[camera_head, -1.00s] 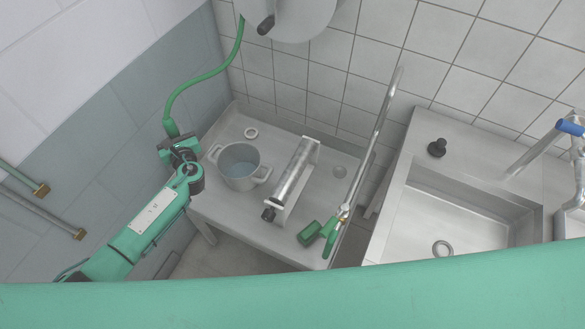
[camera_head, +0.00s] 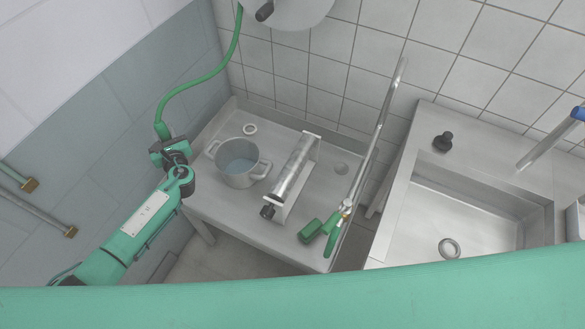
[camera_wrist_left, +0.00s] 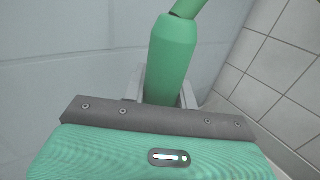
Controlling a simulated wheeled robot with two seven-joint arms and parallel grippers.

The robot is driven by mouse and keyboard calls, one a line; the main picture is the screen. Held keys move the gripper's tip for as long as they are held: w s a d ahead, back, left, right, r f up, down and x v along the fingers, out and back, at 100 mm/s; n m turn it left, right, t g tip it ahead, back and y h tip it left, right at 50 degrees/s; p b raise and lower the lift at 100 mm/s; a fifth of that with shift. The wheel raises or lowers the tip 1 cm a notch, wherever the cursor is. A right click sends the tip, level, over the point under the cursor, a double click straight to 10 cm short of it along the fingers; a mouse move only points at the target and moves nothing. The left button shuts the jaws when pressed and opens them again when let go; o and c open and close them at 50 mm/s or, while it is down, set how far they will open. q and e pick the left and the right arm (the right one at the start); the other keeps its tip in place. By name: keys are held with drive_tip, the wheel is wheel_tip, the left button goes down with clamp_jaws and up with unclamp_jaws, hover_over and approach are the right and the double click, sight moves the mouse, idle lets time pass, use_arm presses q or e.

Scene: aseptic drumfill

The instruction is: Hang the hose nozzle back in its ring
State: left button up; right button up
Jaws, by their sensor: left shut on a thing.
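The green hose nozzle (camera_wrist_left: 172,62) stands between the fingers of my left gripper (camera_wrist_left: 162,92), which is shut on it. In the head view the nozzle (camera_head: 162,130) shows at the top of my left gripper (camera_head: 168,146), at the left edge of the steel table. The green hose (camera_head: 196,78) runs from it up and right to a round white reel (camera_head: 290,12) on the wall. I cannot make out which thing is the nozzle's ring; a small pale ring (camera_head: 250,129) lies on the table. My right gripper is not in view.
The steel table (camera_head: 226,203) bears a pot of liquid (camera_head: 240,162), a steel cylinder on a stand (camera_head: 292,172) and a green-handled tap with an upright pipe (camera_head: 331,226). A sink (camera_head: 450,205) is to the right. Pipe ends (camera_head: 30,185) stick out at the left wall.

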use_arm(q)
wheel_tip(320, 180, down, 2)
drive_tip(key=shift+f+b, duration=0.1)
drive_tip(key=shift+b, duration=0.45)
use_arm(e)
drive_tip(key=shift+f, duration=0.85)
use_arm(q)
drive_tip(key=o, duration=1.1)
drive_tip(key=shift+o, duration=0.2)
drive_tip(key=b+v, duration=0.1)
drive_tip(key=v, duration=1.3)
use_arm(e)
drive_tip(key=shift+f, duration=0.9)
use_arm(q)
drive_tip(key=shift+a, duration=0.15)
